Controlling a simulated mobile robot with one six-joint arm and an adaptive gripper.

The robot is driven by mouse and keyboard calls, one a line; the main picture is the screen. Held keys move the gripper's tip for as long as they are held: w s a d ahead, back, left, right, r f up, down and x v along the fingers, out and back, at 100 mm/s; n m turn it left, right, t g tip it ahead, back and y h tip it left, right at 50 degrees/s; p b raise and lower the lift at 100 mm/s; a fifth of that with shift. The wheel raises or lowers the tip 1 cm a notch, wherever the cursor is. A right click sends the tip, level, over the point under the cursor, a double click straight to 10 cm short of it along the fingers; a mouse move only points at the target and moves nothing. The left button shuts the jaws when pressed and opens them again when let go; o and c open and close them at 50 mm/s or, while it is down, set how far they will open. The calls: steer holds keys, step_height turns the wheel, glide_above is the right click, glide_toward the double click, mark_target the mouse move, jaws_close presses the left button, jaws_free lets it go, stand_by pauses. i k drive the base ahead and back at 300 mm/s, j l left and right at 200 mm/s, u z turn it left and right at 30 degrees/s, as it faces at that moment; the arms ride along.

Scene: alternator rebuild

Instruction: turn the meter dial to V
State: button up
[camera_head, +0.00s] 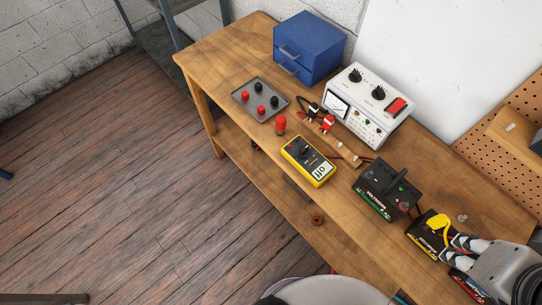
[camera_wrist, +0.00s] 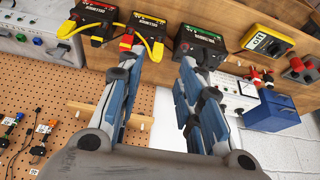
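The yellow meter (camera_head: 316,171) lies on the wooden bench in the head view, near its front edge, with a dark dial (camera_head: 303,150) on its face. The meter (camera_wrist: 281,45) also shows at the upper right of the wrist view; the dial's setting is too small to read. My gripper (camera_wrist: 158,58) is open and empty, its two fingers well apart. In the head view my gripper (camera_head: 452,250) is at the lower right, over the black boxes and apart from the meter.
Black boxes (camera_head: 387,189) with coloured labels stand right of the meter; one (camera_head: 430,236) has a yellow lead beside my fingers. Behind are a white power supply (camera_head: 363,107), a blue drawer box (camera_head: 309,46) and a grey tray (camera_head: 241,97). A red cylinder (camera_head: 280,125) stands near the meter.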

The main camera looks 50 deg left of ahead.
mark_target(303, 151)
steer(key=k+j+u, duration=0.1)
steer(key=u, duration=1.3)
